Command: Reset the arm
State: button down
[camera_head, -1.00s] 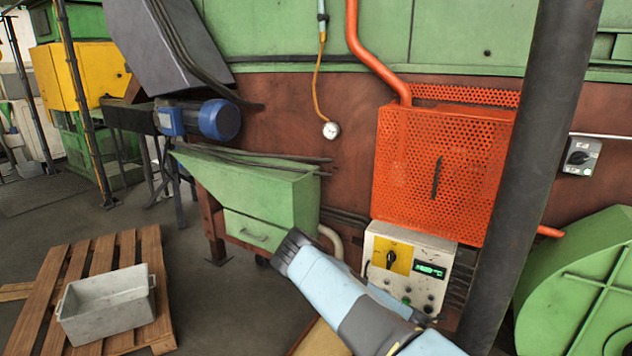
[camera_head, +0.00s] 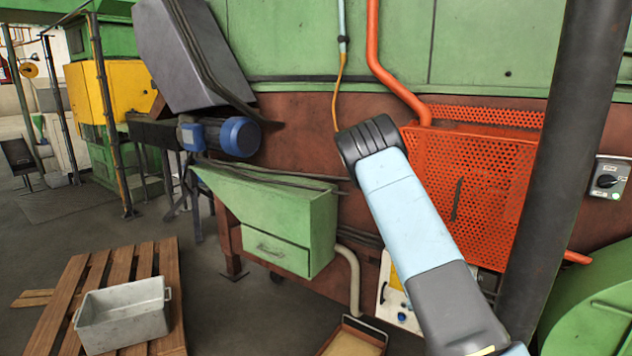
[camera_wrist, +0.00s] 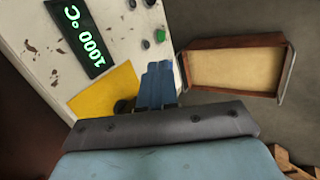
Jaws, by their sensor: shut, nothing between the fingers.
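My gripper (camera_wrist: 157,68) shows in the wrist view as blue fingers shut together with nothing between them. It is in front of the white control box (camera_wrist: 45,40), close to the yellow plate (camera_wrist: 106,92) and the black knob (camera_wrist: 123,106). I cannot tell if the fingers touch the box. The box's green display (camera_wrist: 80,35) reads 1000 °C. In the head view my light blue arm rises across the picture with its dark joint at the top, and the gripper is hidden. The arm covers most of the control box (camera_head: 386,300) there.
An orange perforated guard (camera_head: 490,190) is behind my arm, and a dark vertical pipe (camera_head: 555,160) stands right of it. A brown-rimmed tray (camera_wrist: 235,42) lies below. A green hopper (camera_head: 275,215), a wooden pallet (camera_head: 75,275) and a grey bin (camera_head: 125,325) are at left.

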jog(key=s+a+r+m+y, duration=0.1)
jog(key=s+a+r+m, duration=0.2)
jog(key=r, duration=0.7)
jog(key=s+a+r+m+y, duration=0.2)
jog(key=s+r, duration=0.2)
jog(key=r, duration=0.7)
jog(key=s+a+r+m+y, duration=0.1)
jog(key=s+a+r+m, duration=0.2)
jog(key=r, duration=0.7)
jog(key=s+a+r, duration=0.1)
jog(key=s+r, duration=0.4)
jog(key=s, duration=0.3)
jog(key=s+a+r+m, duration=0.1)
jog(key=s+r, duration=0.4)
jog(key=s, duration=0.3)
jog(key=s+a+r+t, duration=0.1)
jog(key=s+r, duration=0.4)
jog(key=s, duration=0.3)
jog(key=shift+s+a+m, duration=0.2)
jog(key=shift+s+m, duration=0.1)
jog(key=shift+m, duration=0.1)
